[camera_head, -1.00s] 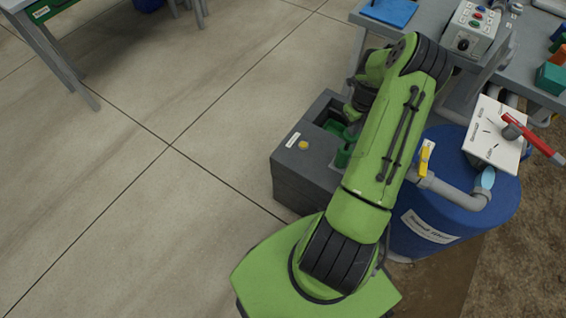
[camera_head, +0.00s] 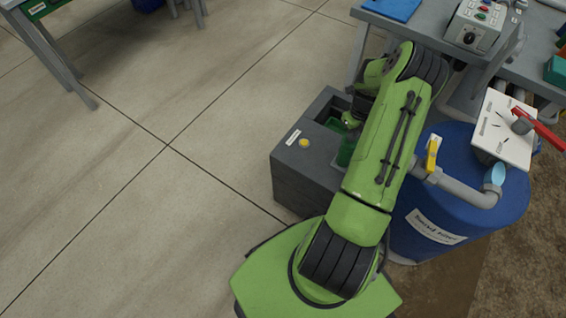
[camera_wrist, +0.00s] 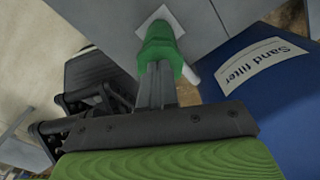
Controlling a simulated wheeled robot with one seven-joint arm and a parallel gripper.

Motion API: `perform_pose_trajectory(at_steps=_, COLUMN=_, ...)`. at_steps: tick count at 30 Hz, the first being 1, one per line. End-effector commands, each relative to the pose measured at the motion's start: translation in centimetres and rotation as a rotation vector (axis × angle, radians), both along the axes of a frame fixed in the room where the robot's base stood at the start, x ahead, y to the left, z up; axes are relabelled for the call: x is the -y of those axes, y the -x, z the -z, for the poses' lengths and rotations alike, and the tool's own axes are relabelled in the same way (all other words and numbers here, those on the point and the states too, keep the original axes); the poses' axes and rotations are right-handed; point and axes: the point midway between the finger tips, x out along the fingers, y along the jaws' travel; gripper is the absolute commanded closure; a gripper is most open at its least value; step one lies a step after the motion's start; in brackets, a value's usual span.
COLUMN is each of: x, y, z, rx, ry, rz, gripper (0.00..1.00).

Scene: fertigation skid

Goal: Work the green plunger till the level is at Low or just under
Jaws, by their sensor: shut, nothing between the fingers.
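The green plunger (camera_wrist: 160,45) shows in the wrist view as a green piece with a flared end, in front of a small white plate on a grey surface. My gripper (camera_wrist: 155,78) is shut with nothing between its fingers. Its fingertips meet the plunger's near end in the picture; whether they press on it I cannot tell.
A grey box (camera_head: 297,170) with a yellow button (camera_head: 304,143) and green parts (camera_head: 346,150) inside stands left of my arm. The blue sand filter tank (camera_head: 470,215), with a yellow-handled valve (camera_head: 432,155), is close on the right.

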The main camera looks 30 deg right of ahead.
Motion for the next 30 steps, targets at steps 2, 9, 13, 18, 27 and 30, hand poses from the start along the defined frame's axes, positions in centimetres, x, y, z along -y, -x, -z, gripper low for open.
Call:
perform_pose_trajectory(at_steps=2, x=0.0, y=0.0, z=0.6, rx=-0.001, ry=-0.001, rz=0.0, gripper=1.0)
perform_pose_trajectory(at_steps=9, x=0.0, y=0.0, z=0.4, rx=-0.001, ry=-0.001, rz=0.0, gripper=1.0)
perform_pose_trajectory(at_steps=13, x=0.0, y=0.0, z=-0.5, rx=-0.001, ry=0.0, rz=0.0, gripper=1.0)
perform_pose_trajectory(at_steps=18, x=0.0, y=0.0, z=-2.7, rx=0.0, ry=0.001, rz=0.0, gripper=1.0)
perform_pose_trajectory(at_steps=27, x=0.0, y=0.0, z=-6.2, rx=0.0, ry=0.001, rz=0.001, gripper=1.0)
perform_pose_trajectory(at_steps=30, x=0.0, y=0.0, z=-7.1, rx=0.0, ry=0.001, rz=0.001, gripper=1.0)
